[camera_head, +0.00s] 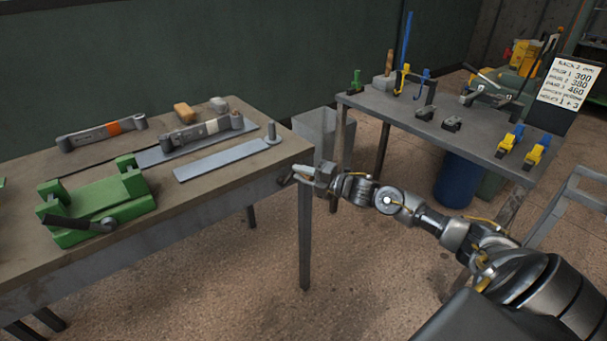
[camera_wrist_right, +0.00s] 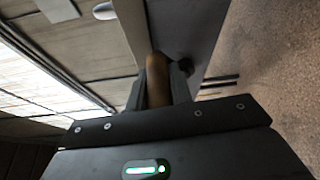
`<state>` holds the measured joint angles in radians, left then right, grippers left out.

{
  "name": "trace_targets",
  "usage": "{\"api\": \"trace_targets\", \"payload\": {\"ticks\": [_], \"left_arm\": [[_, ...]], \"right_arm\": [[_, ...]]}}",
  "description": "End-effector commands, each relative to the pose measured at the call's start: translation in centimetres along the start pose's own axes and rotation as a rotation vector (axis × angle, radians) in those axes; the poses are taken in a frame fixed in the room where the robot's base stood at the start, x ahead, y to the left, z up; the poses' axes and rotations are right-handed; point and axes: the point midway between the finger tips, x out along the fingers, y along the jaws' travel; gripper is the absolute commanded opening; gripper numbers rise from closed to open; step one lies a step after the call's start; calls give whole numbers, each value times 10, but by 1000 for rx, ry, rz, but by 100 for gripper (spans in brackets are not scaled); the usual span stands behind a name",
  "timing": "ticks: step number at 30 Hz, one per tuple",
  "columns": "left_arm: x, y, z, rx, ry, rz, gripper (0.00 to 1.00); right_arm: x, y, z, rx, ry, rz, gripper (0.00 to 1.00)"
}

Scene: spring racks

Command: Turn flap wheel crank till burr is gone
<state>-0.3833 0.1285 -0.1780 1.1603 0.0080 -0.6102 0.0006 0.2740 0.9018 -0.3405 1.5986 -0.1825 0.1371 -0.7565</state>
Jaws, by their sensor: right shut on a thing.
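My right gripper (camera_head: 303,176) is at the right end of the left workbench, beside its front corner. In the right wrist view, its dark fingers (camera_wrist_right: 168,85) are shut on a brown rounded handle (camera_wrist_right: 157,80), which I take to be the crank handle. In the head view the gripper and bench edge mostly hide the handle. I cannot make out the flap wheel or any burr. My left gripper is not in view.
The workbench (camera_head: 240,180) holds a green fixture (camera_head: 100,208) with a dark lever, a flat grey bar (camera_head: 215,160) and leaf-like metal parts (camera_head: 100,133). A second table (camera_head: 430,125) with clamps stands back right. Open floor lies between.

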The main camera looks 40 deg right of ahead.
Motion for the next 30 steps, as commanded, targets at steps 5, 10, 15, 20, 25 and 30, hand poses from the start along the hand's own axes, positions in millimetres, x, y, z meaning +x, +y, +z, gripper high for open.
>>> {"api": "trace_targets", "payload": {"ticks": [5,10,15,20,25,30], "left_arm": [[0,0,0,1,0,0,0],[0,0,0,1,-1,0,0],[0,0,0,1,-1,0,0],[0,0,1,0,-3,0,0],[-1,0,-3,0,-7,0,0],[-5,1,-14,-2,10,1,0]], "right_arm": [[0,7,4,-4,-8,14,31],[0,4,3,-2,-6,9,43],[0,2,2,0,-4,5,43],[-10,1,2,-1,-4,3,43],[-39,-1,1,-1,-3,-1,43],[-70,-1,1,-1,-3,0,43]]}}
